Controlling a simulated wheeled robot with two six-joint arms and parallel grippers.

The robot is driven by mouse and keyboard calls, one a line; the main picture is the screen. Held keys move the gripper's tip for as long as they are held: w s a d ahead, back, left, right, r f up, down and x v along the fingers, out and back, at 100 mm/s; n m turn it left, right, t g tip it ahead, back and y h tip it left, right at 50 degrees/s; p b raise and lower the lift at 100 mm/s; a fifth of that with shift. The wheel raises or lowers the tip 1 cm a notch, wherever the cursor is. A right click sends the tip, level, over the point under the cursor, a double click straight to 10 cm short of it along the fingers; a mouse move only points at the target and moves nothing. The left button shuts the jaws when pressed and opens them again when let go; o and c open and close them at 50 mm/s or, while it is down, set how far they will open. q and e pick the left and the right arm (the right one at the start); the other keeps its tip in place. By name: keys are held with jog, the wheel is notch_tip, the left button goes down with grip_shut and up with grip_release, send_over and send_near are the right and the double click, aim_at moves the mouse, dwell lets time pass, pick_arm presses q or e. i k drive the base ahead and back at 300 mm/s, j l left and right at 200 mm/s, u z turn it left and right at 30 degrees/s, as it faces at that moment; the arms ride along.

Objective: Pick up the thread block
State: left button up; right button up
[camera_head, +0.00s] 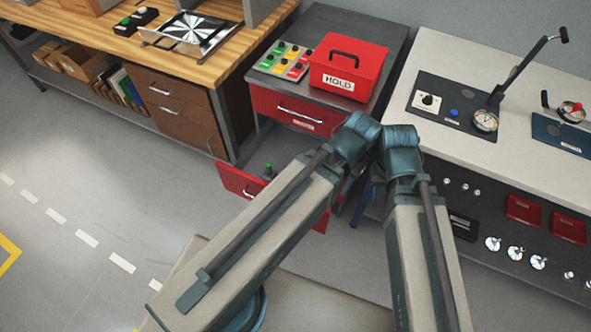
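I cannot make out a thread block for certain in the head view. A partly open red drawer (240,183) below the middle cabinet holds a small green-topped item (268,170); the rest of its inside is hidden by my arm. Two of my pale arm links rise from the bottom edge to teal joints in front of the middle cabinet. My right gripper's fingers cannot be made out, so neither their opening nor any held thing shows. My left gripper is not in view.
The middle cabinet (391,60) bears a red HOLD box (347,66) and coloured button panels (284,60). A wooden bench (110,50) stands left. A pale counter (480,75) with gauges and a lever stands right. The left floor is clear.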

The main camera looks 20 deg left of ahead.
aim_at(268, 177)
jog(key=j+z, duration=0.3)
jog(key=j, duration=0.2)
jog(key=j+z, duration=0.3)
jog(key=j, duration=0.15)
jog(key=k+j+z, duration=0.25)
jog(key=j, duration=0.2)
jog(key=j+z, duration=0.3)
jog(key=j, duration=0.15)
jog(key=k+j, duration=0.15)
jog(key=j, duration=0.25)
jog(key=k+j, duration=0.15)
jog(key=j, duration=0.2)
jog(key=k+j+z, duration=0.1)
jog(key=j, duration=0.3)
jog(key=k+j, duration=0.2)
jog(key=j, duration=0.15)
jog(key=k+j, duration=0.2)
jog(key=j, duration=0.2)
jog(key=k+j+z, duration=0.1)
jog(key=j, duration=0.25)
jog(key=k+j, duration=0.2)
jog(key=j, duration=0.15)
